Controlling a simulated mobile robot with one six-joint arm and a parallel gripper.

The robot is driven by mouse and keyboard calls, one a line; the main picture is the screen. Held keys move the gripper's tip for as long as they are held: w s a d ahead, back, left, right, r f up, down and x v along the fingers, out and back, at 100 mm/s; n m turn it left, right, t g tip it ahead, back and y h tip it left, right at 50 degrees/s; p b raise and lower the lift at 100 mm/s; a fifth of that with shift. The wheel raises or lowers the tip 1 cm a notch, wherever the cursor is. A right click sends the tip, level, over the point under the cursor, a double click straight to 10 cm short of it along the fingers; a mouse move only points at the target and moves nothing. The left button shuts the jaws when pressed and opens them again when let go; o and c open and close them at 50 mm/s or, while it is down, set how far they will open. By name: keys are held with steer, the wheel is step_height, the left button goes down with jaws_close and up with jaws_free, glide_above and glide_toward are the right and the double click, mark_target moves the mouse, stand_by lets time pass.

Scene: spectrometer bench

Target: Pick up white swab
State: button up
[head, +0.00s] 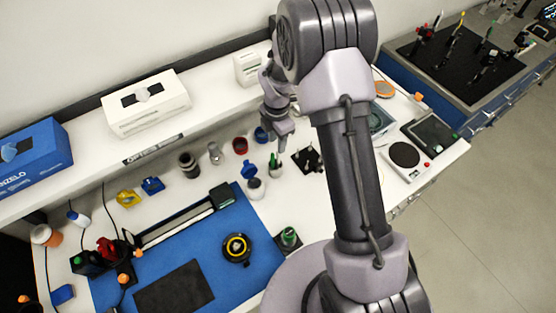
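My gripper (281,146) hangs pointing down over the back part of the white bench, in front of the shelf. It is small in this view, and I cannot tell whether its fingers are open or shut. Just below it stands a small white cup (275,171) with thin green and dark sticks in it. To the right is a black holder (308,159) with small pale upright pieces. I cannot make out a white swab for certain in either. My arm hides part of the bench to the right.
A blue mat (262,255) covers the front left. A shelf with a white glove box (146,104) runs behind. A scale (404,155) sits at right.

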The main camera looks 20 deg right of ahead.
glide_above(278, 161)
steer(key=f, duration=0.4)
steer(key=shift+w+d+f, duration=0.1)
steer(key=shift+w+f, duration=0.15)
steer(key=shift+f, duration=0.1)
steer(key=shift+w+f, duration=0.1)
steer(key=shift+f, duration=0.2)
steer(key=shift+c, duration=1.3)
jaws_close()
steer(key=shift+r, duration=0.1)
